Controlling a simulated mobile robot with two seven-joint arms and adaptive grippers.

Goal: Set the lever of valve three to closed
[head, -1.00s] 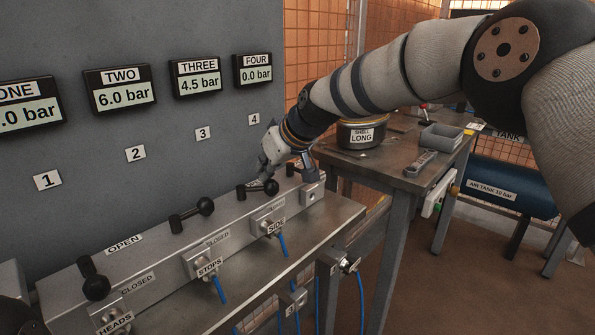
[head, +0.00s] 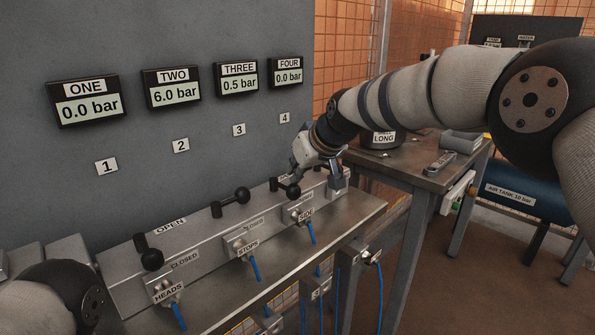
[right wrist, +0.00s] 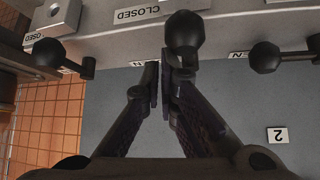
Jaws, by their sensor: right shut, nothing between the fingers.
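The lever of valve three (head: 293,192) is black with a ball knob, on the grey valve rail; its knob points forward, toward the front of the rail. In the right wrist view the lever (right wrist: 185,32) stands in the middle, its knob beside the CLOSED label (right wrist: 140,14). My right gripper (head: 296,178) is over the rail at this lever; in the wrist view its fingers (right wrist: 164,85) are shut and empty, right by the lever's pivot end. I cannot tell whether they touch it. Gauge THREE (head: 238,83) reads 0.5 bar. My left gripper is out of view.
Lever two (head: 230,202) lies to the left along the rail, and lever one (head: 150,257) points toward CLOSED. Lever four (right wrist: 62,56) is close on the other side in the wrist view. A workbench (head: 405,165) stands right behind.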

